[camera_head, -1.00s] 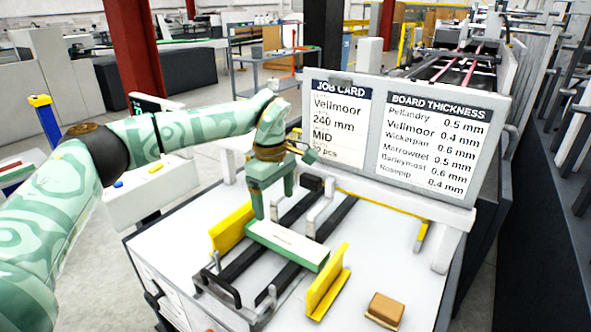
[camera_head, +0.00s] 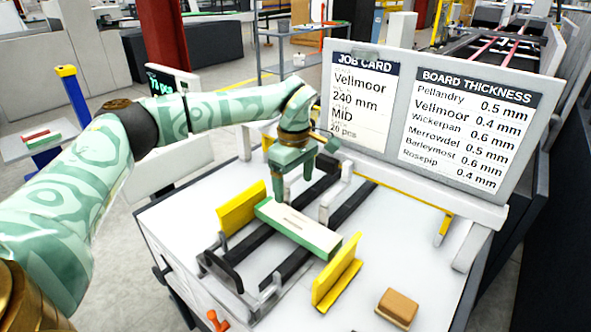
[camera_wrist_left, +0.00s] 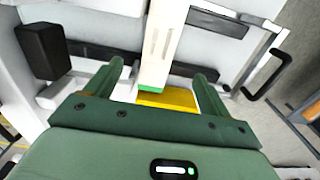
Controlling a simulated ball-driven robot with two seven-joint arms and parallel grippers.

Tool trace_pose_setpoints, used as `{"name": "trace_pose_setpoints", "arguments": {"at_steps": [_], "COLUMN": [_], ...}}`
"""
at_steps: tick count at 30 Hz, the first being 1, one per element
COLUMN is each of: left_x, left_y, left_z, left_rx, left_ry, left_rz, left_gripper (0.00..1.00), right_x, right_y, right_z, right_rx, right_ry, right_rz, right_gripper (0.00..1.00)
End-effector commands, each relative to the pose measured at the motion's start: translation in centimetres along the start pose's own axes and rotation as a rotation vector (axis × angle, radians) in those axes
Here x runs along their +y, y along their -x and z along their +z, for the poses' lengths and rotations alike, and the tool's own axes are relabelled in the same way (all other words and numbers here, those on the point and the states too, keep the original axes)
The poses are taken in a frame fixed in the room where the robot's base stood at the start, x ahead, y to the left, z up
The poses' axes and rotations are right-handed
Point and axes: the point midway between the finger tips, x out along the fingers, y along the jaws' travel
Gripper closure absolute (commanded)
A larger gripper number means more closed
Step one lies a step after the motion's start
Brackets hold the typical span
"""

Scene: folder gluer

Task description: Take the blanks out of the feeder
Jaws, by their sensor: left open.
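The blanks (camera_head: 297,224) lie as a flat stack, white on top with a green long side, across the two dark rails of the feeder. They sit between two yellow guides, one at the left end (camera_head: 241,208) and one at the right end (camera_head: 337,272). My left gripper (camera_head: 293,190) is open and empty, pointing down at the far side of the stack near its left end. In the left wrist view the stack (camera_wrist_left: 160,45) runs between the open fingers, with a yellow guide (camera_wrist_left: 168,101) beneath them. Contact cannot be told. My right gripper is not in view.
A job card (camera_head: 361,103) and a thickness chart (camera_head: 467,130) stand on a board behind the feeder. A brown block (camera_head: 397,308) lies on the white table (camera_head: 190,222) at the front right. A small screen (camera_head: 160,80) stands behind my left arm.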

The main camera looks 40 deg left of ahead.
Motion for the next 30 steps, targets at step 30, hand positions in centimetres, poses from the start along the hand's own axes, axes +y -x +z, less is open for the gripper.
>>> {"name": "trace_pose_setpoints", "arguments": {"at_steps": [30], "left_x": [0.0], "left_y": [-11.6], "left_z": [0.0], "left_rx": [-0.001], "left_ry": [-0.001], "left_rz": [0.001], "left_gripper": [0.18], "right_x": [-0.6], "right_y": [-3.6], "right_z": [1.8], "right_rx": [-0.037], "right_ry": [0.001], "right_rz": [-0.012], "right_gripper": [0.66]}}
